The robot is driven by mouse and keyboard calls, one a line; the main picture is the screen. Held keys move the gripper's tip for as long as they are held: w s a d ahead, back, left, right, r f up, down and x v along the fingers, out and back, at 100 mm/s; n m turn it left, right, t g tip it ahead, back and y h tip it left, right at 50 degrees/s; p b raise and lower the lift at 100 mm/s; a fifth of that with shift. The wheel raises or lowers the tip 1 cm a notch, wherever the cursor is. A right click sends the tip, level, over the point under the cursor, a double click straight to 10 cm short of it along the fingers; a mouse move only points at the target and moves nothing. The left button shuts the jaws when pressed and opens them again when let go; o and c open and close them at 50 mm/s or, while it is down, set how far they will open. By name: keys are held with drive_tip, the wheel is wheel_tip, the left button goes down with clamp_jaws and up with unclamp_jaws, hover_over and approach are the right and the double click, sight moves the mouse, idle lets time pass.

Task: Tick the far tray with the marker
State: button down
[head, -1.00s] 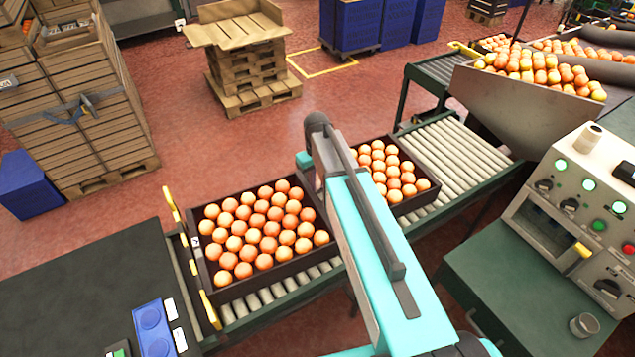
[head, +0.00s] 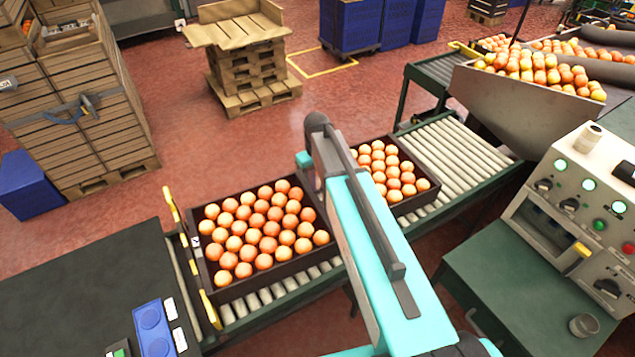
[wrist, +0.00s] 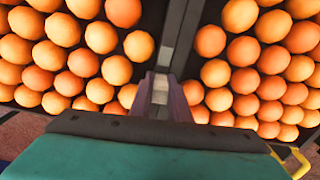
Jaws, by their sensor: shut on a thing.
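The far tray (head: 424,203), dark and full of oranges, sits on the roller conveyor behind my arm, its left part hidden. The near tray (head: 216,296), also dark and full of oranges, is to its left and closer. In the wrist view my gripper (wrist: 160,90) points down over the dark tray walls between two groups of oranges. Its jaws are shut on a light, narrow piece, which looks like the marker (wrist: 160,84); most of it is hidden. I cannot tell whether its tip touches a tray. In the head view my arm hides the gripper.
The roller conveyor (head: 455,160) has bare rollers to the right of the far tray. A control panel (head: 590,210) stands at right, with a small cup (head: 584,325) on the green surface below. A dark table (head: 90,280) with a blue holder (head: 158,328) is at left.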

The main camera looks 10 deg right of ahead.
drive_tip(key=shift+w+a, duration=0.2)
drive_tip(key=shift+w, duration=0.6)
idle(0.5)
drive_tip(key=shift+s+d, duration=0.15)
drive_tip(key=shift+s, duration=0.45)
idle(0.9)
drive_tip(key=shift+r, duration=0.15)
drive_tip(key=shift+r+p, duration=2)
drive_tip(key=shift+r, duration=1.45)
